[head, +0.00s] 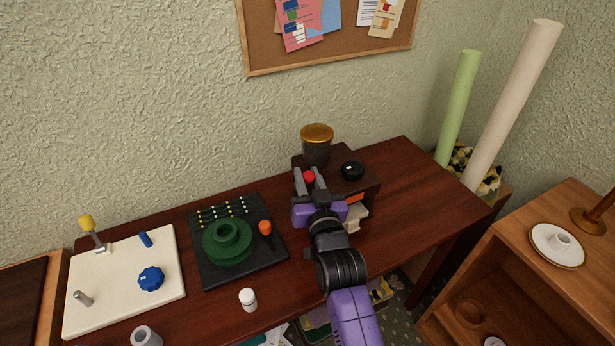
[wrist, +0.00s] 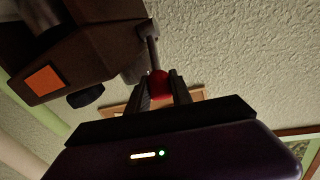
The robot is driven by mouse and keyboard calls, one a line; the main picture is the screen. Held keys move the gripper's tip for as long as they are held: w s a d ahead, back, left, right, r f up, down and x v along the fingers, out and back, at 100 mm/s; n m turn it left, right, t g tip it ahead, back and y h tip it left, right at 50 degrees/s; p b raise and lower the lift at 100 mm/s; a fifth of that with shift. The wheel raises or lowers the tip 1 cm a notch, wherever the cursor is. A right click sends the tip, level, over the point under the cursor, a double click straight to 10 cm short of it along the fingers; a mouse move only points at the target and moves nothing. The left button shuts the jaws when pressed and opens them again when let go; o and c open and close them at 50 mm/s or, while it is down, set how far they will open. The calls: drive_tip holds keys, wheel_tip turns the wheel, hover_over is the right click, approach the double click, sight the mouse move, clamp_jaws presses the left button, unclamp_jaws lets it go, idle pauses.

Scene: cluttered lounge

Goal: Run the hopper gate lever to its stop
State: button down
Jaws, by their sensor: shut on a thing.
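The hopper gate lever ends in a red ball knob (head: 309,177), which sits between the fingers of my gripper (head: 308,182). In the wrist view the red knob (wrist: 159,85) is held between my two dark fingertips (wrist: 163,88), with the thin grey lever rod (wrist: 152,48) running from it to the machine's side. The machine is a dark brown box (head: 367,190) with an amber-lidded clear hopper (head: 317,145) and a black round knob (head: 352,170) on top. An orange patch shows on its face (wrist: 45,80). The lever's pivot is hidden in the head view.
Left of my arm on the table (head: 420,190) are a black board with a green round piece (head: 228,242), a white panel with a blue knob (head: 150,278), and a small white bottle (head: 248,299). The table's right end is clear. Tall rolls (head: 515,100) stand beyond it.

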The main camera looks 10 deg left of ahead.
drive_tip(key=shift+w+a+r+p, duration=0.2)
drive_tip(key=shift+r+p, duration=0.3)
drive_tip(key=shift+p, duration=0.6)
drive_tip(key=g+p, duration=0.1)
drive_tip(key=p, duration=0.1)
drive_tip(key=w+g+h+p, duration=0.1)
drive_tip(key=p, duration=0.1)
drive_tip(key=shift+w+a+r+n+p, duration=0.15)
drive_tip(key=shift+a+r+n+p, duration=0.15)
drive_tip(key=shift+a+r, duration=0.1)
drive_tip(key=shift+w+a+r+g+h+p, duration=0.15)
drive_tip(key=shift+w+g+h+p, duration=0.1)
drive_tip(key=shift+g+p, duration=0.25)
drive_tip(key=shift+w+a+f+g+h+p, duration=0.15)
drive_tip(key=shift+g+h+p, duration=0.1)
drive_tip(key=shift+g+p, duration=0.25)
drive_tip(key=shift+w+a+f+g+p, duration=0.2)
drive_tip(key=shift+w+g+p, duration=0.1)
drive_tip(key=shift+g, duration=0.1)
drive_tip(key=c, duration=1.1)
unclamp_jaws()
drive_tip(key=shift+c, duration=0.2)
drive_tip(key=shift+f, duration=0.1)
